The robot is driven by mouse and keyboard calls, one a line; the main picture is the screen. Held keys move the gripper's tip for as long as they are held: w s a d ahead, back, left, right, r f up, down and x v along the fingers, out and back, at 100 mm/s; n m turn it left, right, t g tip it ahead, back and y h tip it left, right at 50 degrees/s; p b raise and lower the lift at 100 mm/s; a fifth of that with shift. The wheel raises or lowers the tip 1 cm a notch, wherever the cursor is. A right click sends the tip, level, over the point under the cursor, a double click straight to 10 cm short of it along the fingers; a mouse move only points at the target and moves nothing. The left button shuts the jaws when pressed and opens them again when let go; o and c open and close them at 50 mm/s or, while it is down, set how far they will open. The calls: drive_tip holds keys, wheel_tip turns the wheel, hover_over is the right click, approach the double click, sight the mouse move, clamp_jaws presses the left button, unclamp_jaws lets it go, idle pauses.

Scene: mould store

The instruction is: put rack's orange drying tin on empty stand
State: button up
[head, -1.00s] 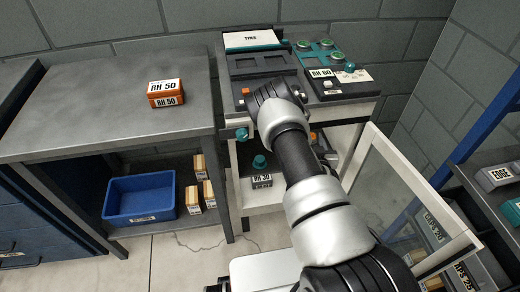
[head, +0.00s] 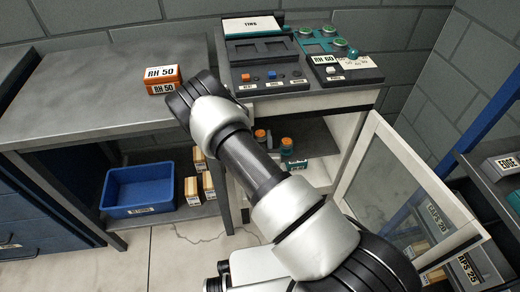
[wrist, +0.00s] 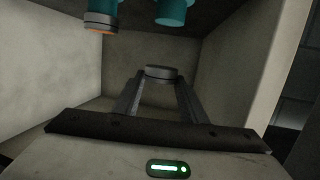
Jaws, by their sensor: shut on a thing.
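In the wrist view, the two dark fingers of my gripper (wrist: 160,80) are shut on a round grey thing (wrist: 160,72) inside a pale-walled compartment. Only its grey end shows, so I cannot tell its colour or whether it is the orange tin. In the head view, my arm hides my gripper. I cannot make out an empty stand.
The cabinet's clear door (head: 385,185) stands open at right. Orange RH 50 boxes (head: 163,79) sit on the left bench (head: 95,95). A blue bin (head: 138,190) and small tan boxes (head: 192,190) are on the shelf below. A panel with buttons (head: 265,75) stands on the cabinet.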

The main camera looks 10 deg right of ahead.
wheel_tip(320, 180, down, 6)
drive_tip(key=shift+f+b, duration=0.1)
drive_tip(key=shift+b, duration=0.95)
drive_tip(key=shift+a, duration=0.1)
drive_tip(key=o, duration=1.1)
